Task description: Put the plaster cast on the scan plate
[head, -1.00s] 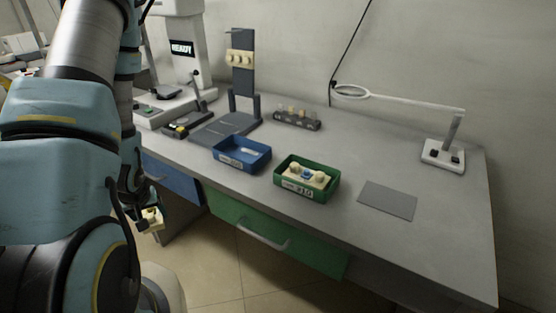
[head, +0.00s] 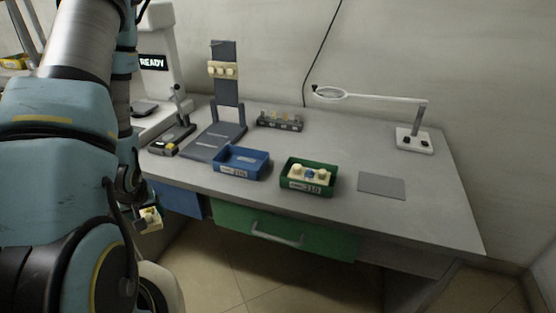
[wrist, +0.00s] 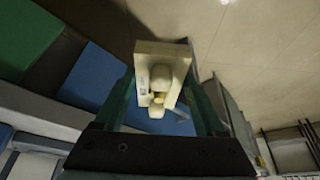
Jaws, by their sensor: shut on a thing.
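The plaster cast, a cream block with rounded knobs, shows in the wrist view (wrist: 160,78) and small in the head view (head: 152,216). My gripper (wrist: 163,92) is shut on it, with one finger on each side. In the head view my gripper (head: 143,218) is low, in front of the bench's left front edge and below its top. A white machine with a READY display (head: 154,63) stands at the back left. A dark plate (head: 144,109) lies at its foot, partly hidden by my arm; I cannot tell for sure that it is the scan plate.
A dark upright stand (head: 224,92) holds another cream piece. A blue tray (head: 243,172), a green tray (head: 310,187) with cream pieces, a small rack (head: 280,122), a grey mat (head: 382,186) and a ring lamp (head: 414,139) occupy the bench (head: 420,215). Floor is clear in front.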

